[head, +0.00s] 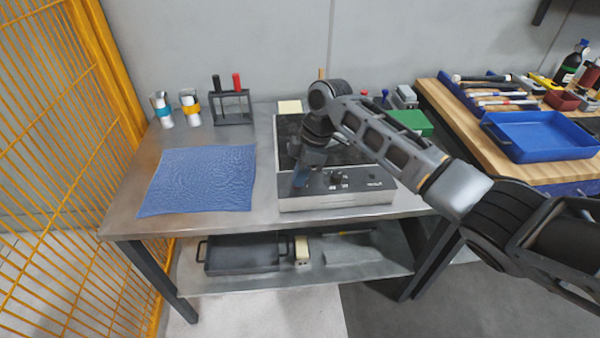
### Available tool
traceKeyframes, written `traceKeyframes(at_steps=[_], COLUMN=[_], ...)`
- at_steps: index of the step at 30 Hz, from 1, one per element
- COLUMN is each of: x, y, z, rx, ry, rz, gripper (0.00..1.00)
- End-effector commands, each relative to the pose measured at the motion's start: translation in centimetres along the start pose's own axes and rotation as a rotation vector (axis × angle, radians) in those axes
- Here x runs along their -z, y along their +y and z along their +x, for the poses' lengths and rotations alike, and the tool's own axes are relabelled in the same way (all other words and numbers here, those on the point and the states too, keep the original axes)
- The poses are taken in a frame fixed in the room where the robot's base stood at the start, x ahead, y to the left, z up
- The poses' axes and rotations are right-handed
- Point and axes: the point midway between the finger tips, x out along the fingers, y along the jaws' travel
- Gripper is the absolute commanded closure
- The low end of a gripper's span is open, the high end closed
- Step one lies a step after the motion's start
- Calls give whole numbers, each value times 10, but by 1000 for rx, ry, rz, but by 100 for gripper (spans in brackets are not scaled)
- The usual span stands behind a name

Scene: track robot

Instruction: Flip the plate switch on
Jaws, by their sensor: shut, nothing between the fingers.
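The hot plate (335,203) stands near the front edge of the metal table, with a dark top and a silver front. Its dark sloping control panel (355,181) carries a knob near the middle and small marks or a small control to the right. Which part is the plate switch is too small to tell. My gripper (301,180) is shut and empty, pointing down at the left end of this panel. Whether it touches the panel cannot be told. My arm and gripper hide part of the dark top and the panel's left end.
A blue cloth (200,180) lies left of the hot plate. Cups and a black rack (233,108) stand behind it. A green box (410,122) is at the back right. A wooden bench with a blue tray (540,136) adjoins on the right; a yellow fence (62,150) bounds the left.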

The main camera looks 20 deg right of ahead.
Motion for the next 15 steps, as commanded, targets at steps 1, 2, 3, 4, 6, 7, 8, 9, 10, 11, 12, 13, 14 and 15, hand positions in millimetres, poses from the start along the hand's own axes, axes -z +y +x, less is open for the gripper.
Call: traceKeyframes(at_steps=[1,2,3,4,6,7,8,9,10,11,12,13,14,15], x=[0,0,0,0,0,0,0,0,1,1,1,1,1,1], y=[-1,-1,-1,-1,-1,-1,0,1,2,3,5,6,8,10], z=[2,2,2,2,2,2,2,2,2,2,2,1,1,0], rx=[3,3,4,4,4,4,4,4,4,3,3,2,2,2], ry=[-1,-1,-1,-1,-1,-2,-2,-2,-2,-2,-1,-1,-1,-1], rz=[-1,-1,-1,-1,-1,-1,-1,-1,-1,-1,-1,-1,0,0], gripper=[100,100,100,100,100,100,100,100,100,100,100,100,100,100])
